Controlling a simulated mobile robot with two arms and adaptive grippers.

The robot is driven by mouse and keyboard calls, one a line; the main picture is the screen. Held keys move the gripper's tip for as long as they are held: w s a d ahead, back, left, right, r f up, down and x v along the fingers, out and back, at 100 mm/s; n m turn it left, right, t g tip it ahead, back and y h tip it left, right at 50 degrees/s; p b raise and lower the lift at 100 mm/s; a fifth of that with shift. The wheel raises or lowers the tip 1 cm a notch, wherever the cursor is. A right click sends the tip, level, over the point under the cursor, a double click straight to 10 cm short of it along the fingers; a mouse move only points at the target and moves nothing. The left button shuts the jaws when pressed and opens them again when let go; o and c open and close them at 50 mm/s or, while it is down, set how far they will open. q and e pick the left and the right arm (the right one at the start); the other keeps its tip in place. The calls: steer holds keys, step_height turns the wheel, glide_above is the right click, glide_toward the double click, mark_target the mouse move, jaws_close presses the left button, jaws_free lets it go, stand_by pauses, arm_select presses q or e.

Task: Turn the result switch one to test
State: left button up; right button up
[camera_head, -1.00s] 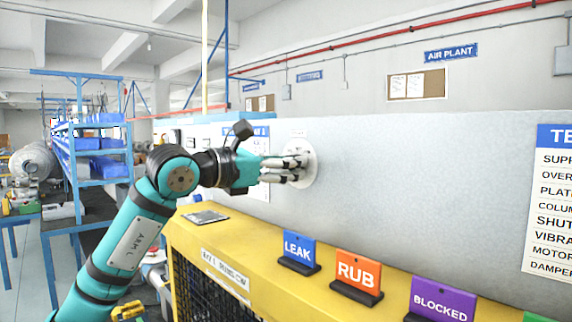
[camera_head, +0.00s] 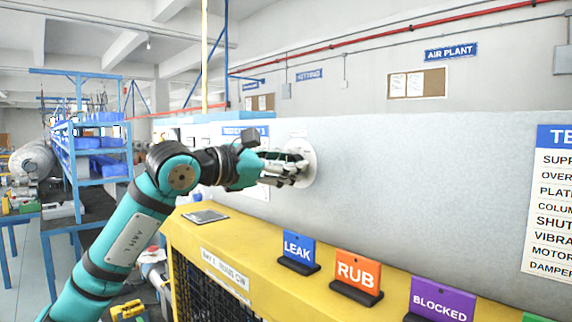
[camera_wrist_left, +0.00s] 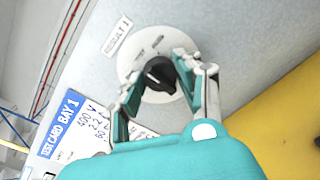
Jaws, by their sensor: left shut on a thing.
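The result switch one is a black rotary knob (camera_wrist_left: 159,74) on a round pale plate (camera_wrist_left: 138,63), under a label reading RESULT 1 (camera_wrist_left: 117,37) in the left wrist view. My left gripper (camera_wrist_left: 160,80) has its two fingers on either side of the knob, shut on it. In the head view the left gripper (camera_head: 298,168) is at the round plate (camera_head: 310,161) on the grey panel, and its fingers hide the knob. The words on the plate are too small to read. My right gripper is not in view.
A yellow ledge (camera_head: 240,240) runs below the panel, with LEAK (camera_head: 299,248), RUB (camera_head: 357,271) and BLOCKED (camera_head: 443,300) signs standing on it. A test card (camera_wrist_left: 70,125) is on the panel beside the switch. A small dark plate (camera_head: 205,216) lies on the ledge's left end.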

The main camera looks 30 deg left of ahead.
arm_select(q)
steer(key=shift+r, duration=0.1)
steer(key=o, duration=1.1)
steer(key=shift+o, duration=0.2)
steer(key=shift+s, duration=0.1)
steer(key=v, duration=1.1)
steer(key=shift+s, duration=0.4)
steer(key=shift+a, duration=0.2)
